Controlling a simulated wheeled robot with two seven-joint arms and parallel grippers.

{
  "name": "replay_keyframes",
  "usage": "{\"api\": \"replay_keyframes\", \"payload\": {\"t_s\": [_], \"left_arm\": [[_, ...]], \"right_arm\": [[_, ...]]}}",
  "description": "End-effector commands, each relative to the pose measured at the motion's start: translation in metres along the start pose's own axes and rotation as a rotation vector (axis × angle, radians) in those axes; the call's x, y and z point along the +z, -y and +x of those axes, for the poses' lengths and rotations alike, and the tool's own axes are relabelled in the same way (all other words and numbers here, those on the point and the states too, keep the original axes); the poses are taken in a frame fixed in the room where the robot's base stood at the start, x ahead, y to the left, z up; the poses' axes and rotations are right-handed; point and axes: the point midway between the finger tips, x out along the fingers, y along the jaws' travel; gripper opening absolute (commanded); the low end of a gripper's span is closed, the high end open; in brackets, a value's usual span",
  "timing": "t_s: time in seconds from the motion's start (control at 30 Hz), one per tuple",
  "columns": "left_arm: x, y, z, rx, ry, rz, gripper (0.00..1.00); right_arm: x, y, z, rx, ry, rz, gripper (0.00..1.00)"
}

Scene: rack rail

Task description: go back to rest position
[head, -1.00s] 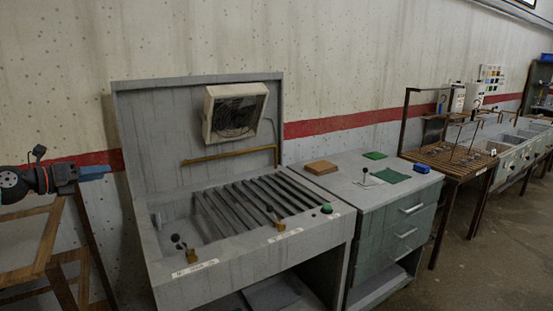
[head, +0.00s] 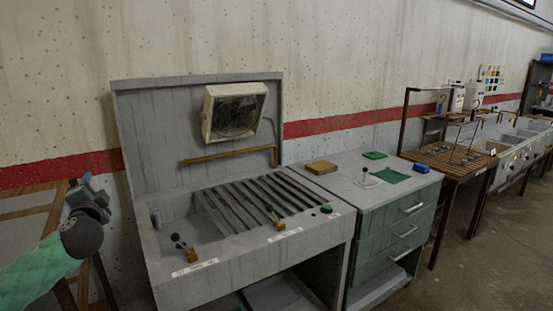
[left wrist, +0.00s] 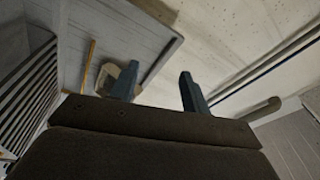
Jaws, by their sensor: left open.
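My left gripper (head: 86,190) is at the left edge of the head view, raised in front of a brown wooden frame. Its arm comes in from the lower left with a green sleeve. In the left wrist view its two blue-grey fingers (left wrist: 157,88) stand apart with nothing between them. My right gripper does not show in either view.
A grey sink unit (head: 240,262) with slats and a wall fan (head: 234,111) stands right of my left gripper. A drawer cabinet (head: 385,240) and a wooden rack table (head: 447,160) stand further right. The wooden frame (head: 30,205) is close behind my arm. Floor is clear at lower right.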

Motion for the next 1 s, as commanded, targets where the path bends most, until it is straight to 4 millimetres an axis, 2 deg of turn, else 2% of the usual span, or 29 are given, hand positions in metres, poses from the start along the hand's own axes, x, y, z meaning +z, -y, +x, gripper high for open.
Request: {"api": "replay_keyframes", "payload": {"t_s": [0.03, 0.2, 0.37, 0.5, 0.7, 1.0], "left_arm": [[0.003, -0.029, -0.014, 0.064, 0.043, -0.043, 0.47], [0.011, -0.114, -0.066, 0.276, 0.188, -0.154, 0.47], [0.014, -0.186, -0.124, 0.473, 0.295, -0.232, 0.47], [0.012, -0.242, -0.181, 0.638, 0.365, -0.290, 0.47], [0.003, -0.306, -0.263, 0.849, 0.431, -0.378, 0.47], [-0.012, -0.373, -0.382, 1.088, 0.511, -0.530, 0.47]], "right_arm": [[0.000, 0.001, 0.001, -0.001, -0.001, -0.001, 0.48], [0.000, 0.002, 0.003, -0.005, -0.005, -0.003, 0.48], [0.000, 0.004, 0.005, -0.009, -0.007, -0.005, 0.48], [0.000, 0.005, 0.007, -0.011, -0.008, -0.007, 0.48], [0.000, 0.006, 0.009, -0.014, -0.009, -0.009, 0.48], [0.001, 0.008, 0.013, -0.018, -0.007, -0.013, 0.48]]}}
